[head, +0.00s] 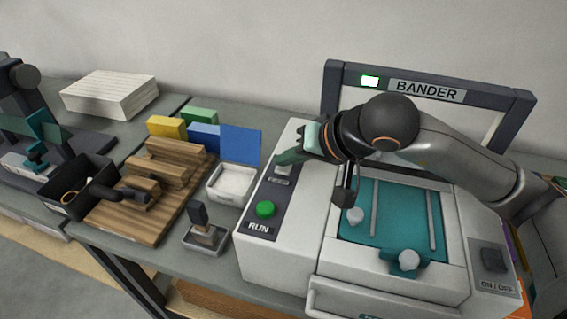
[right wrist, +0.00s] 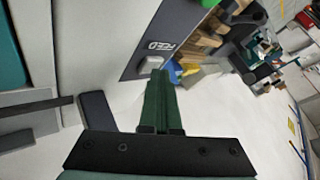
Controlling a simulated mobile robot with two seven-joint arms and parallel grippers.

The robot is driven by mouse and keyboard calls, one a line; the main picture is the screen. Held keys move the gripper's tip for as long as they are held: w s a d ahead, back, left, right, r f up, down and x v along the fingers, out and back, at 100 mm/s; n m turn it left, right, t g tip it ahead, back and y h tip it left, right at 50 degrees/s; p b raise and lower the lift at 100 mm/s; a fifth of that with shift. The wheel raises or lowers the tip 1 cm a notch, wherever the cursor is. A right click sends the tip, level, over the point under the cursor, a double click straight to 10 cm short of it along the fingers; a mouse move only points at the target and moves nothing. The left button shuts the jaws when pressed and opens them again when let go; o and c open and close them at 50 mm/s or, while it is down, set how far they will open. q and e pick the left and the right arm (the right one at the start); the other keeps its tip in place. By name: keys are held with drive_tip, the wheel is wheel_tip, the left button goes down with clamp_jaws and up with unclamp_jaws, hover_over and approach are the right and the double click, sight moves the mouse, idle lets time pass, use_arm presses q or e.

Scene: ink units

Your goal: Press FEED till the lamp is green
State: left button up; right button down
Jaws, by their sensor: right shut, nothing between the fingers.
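The FEED button (right wrist: 150,65) is a pale grey key beside the FEED label (right wrist: 160,47); in the head view the button (head: 283,169) is partly covered by my fingers. My right gripper (head: 280,160) is shut and empty, its green fingers pointing at the button. In the right wrist view the fingertips (right wrist: 158,73) are right at the button's edge; I cannot tell whether they press it. The lamp (head: 370,81) on the BANDER machine's top frame glows whitish with a green tint.
A green RUN button (head: 265,209) sits nearer the front on the same panel. A teal plate (head: 395,215) with pale knobs lies right of it, under my arm. A white tray (head: 232,184), a stamp (head: 205,235) and wooden blocks (head: 170,165) stand to the left.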

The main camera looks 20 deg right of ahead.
sight(288, 171)
drive_tip(key=shift+r+p, duration=0.4)
drive_tip(key=shift+r, duration=0.5)
drive_tip(key=shift+r, duration=0.1)
drive_tip(key=shift+r+p, duration=1.4)
drive_tip(key=shift+r, duration=1.05)
drive_tip(key=shift+f, duration=0.1)
